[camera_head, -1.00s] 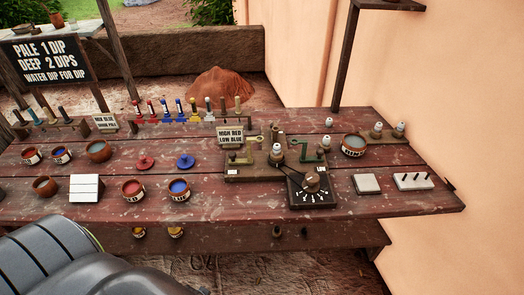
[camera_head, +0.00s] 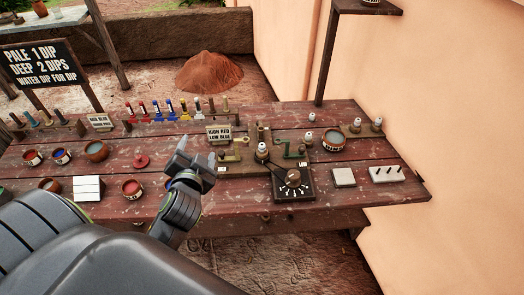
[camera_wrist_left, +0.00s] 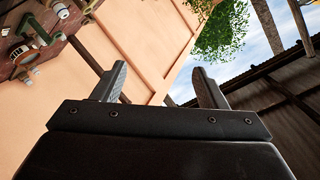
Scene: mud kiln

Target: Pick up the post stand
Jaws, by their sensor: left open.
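The post stand looks to be the pale block with several short dark posts (camera_head: 387,174) at the right end of the red table (camera_head: 250,208). It stands upright beside a plain pale slab (camera_head: 343,177). My left gripper (camera_head: 194,153) is over the middle of the table, well to the left of the stand, open and empty. In the left wrist view its two fingers (camera_wrist_left: 161,78) are apart with nothing between them. I cannot make out the stand in that view. My right gripper is not in view.
A grey-filled bowl (camera_head: 334,141) stands behind. Red paint cup (camera_head: 131,189) is at left. A peach wall (camera_head: 440,110) rises at the right.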

